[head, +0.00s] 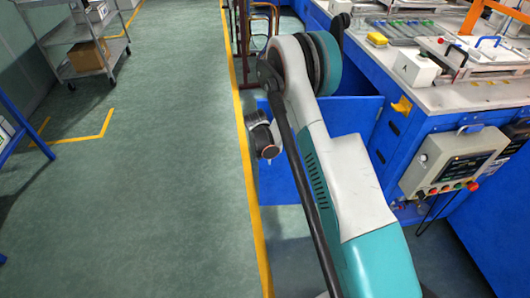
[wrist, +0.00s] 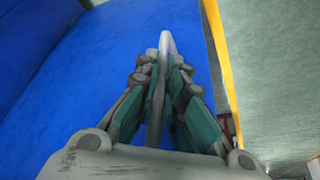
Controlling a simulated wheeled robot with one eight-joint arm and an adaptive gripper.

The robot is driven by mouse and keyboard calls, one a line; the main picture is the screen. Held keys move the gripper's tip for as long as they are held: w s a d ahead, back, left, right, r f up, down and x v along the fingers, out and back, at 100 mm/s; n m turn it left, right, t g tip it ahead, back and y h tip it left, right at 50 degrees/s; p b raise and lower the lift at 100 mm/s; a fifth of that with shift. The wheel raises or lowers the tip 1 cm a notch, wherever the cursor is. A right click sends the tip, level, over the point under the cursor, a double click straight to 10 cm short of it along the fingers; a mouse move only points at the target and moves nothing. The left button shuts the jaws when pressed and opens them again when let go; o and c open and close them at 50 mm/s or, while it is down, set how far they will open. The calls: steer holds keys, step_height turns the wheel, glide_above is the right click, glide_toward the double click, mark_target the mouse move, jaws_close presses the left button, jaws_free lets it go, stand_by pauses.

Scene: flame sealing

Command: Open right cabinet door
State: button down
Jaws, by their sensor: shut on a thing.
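The blue cabinet (head: 400,150) stands at the right in the head view. A blue door panel (head: 352,115) juts out from it towards the aisle, and my arm covers much of it. In the wrist view a blue panel (wrist: 95,75) fills the left and middle. My gripper (wrist: 166,60) is shut around a thin grey bar (wrist: 166,42), which looks like the door handle. The bar runs between the two fingers. My fingers are hidden behind my arm in the head view.
A control box (head: 455,165) hangs on the cabinet's front at the right. The worktop (head: 460,95) above carries tools and fixtures. A yellow floor line (head: 243,130) runs beside the door. The green aisle (head: 170,190) is clear. A shelf cart (head: 95,60) stands at the upper left.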

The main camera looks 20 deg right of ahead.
steer(key=shift+s, duration=0.15)
steer(key=shift+d, duration=0.1)
steer(key=c, duration=1.7)
jaws_free()
steer(key=v, duration=1.2)
